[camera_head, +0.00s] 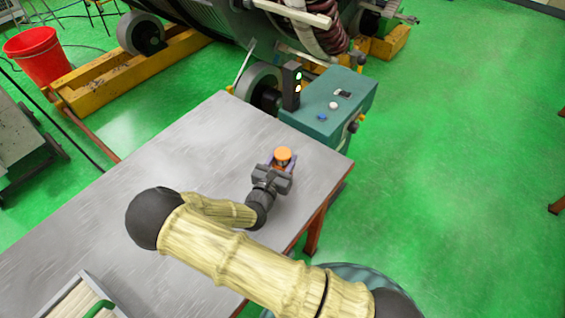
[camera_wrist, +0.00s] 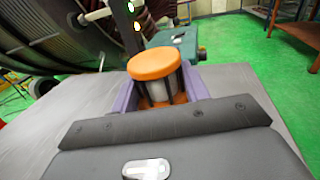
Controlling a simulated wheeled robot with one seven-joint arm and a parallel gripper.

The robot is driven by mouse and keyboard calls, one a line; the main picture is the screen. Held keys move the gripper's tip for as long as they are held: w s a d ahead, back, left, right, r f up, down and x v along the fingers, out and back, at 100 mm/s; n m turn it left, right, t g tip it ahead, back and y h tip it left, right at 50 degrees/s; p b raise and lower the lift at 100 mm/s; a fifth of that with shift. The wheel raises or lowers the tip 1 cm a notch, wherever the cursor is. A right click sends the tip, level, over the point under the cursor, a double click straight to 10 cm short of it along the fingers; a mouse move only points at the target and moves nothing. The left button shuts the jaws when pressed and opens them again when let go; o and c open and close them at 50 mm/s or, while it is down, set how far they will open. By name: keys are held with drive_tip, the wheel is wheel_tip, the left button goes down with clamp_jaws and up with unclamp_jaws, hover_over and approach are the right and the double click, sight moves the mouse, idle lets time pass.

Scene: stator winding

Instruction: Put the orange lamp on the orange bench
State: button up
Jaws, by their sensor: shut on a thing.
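The orange lamp (camera_head: 283,154) has a round orange cap over a clear body with dark bars and an orange base. In the wrist view the lamp (camera_wrist: 155,68) stands upright between the two purple fingers. My gripper (camera_head: 278,164) is shut on it, over the far right part of a grey-topped table (camera_head: 215,135) with orange-brown legs. I cannot tell whether the lamp's base touches the tabletop. An orange bench edge (camera_wrist: 303,33) with legs shows at the right of the wrist view; only orange-brown leg pieces (camera_head: 556,206) show at the head view's right edge.
A teal control box (camera_head: 335,103) with buttons and a signal light (camera_head: 291,86) stands just beyond the table. A large winding machine is behind it. A tray (camera_head: 75,300) lies on the table's near left. The green floor at right is clear.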

drive_tip(key=shift+f, duration=0.95)
drive_tip(key=shift+f, duration=0.1)
drive_tip(key=o, duration=1.2)
drive_tip(key=b+v, duration=0.2)
drive_tip(key=v, duration=1)
